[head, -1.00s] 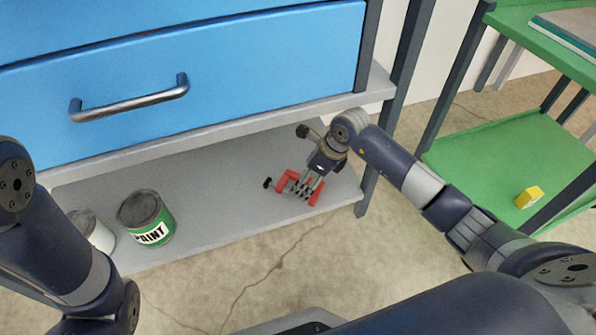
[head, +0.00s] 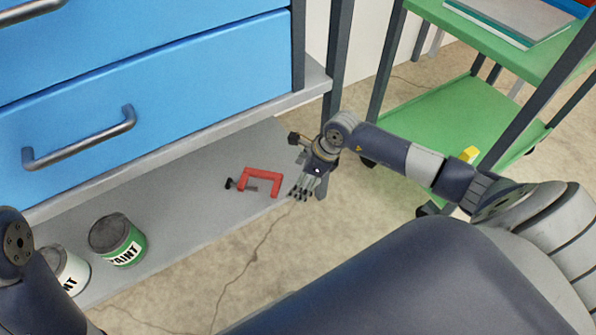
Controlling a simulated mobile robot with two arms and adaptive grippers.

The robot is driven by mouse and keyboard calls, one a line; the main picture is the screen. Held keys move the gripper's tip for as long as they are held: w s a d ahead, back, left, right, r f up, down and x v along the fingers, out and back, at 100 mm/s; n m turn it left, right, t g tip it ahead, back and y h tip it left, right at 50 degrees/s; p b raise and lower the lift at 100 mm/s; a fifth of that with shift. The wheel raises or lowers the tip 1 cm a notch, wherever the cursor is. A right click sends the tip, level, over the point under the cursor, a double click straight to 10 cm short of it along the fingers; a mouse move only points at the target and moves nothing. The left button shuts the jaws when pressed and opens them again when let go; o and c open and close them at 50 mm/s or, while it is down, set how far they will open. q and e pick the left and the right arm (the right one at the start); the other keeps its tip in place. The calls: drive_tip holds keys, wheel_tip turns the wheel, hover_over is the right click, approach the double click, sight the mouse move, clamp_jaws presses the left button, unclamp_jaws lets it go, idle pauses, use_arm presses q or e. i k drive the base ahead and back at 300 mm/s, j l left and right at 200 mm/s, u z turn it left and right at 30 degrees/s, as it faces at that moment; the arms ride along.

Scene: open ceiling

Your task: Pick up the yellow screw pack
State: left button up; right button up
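The yellow screw pack (head: 470,154) lies on the lower shelf of the green cart at the right, partly hidden behind my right arm. My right gripper (head: 302,192) is at the front edge of the grey shelf, just right of the red clamp and well left of the pack. Its fingers look spread, with nothing between them. My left arm shows only at the lower left edge, and its gripper is out of view.
A red clamp (head: 262,174) and two paint cans (head: 117,241) sit on the grey shelf (head: 185,200) under the blue drawers (head: 150,90). The green cart (head: 440,115) has dark posts and a loaded top. Bare floor (head: 245,265) lies in front.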

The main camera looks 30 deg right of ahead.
sight(468, 155)
drive_tip(key=k, duration=1)
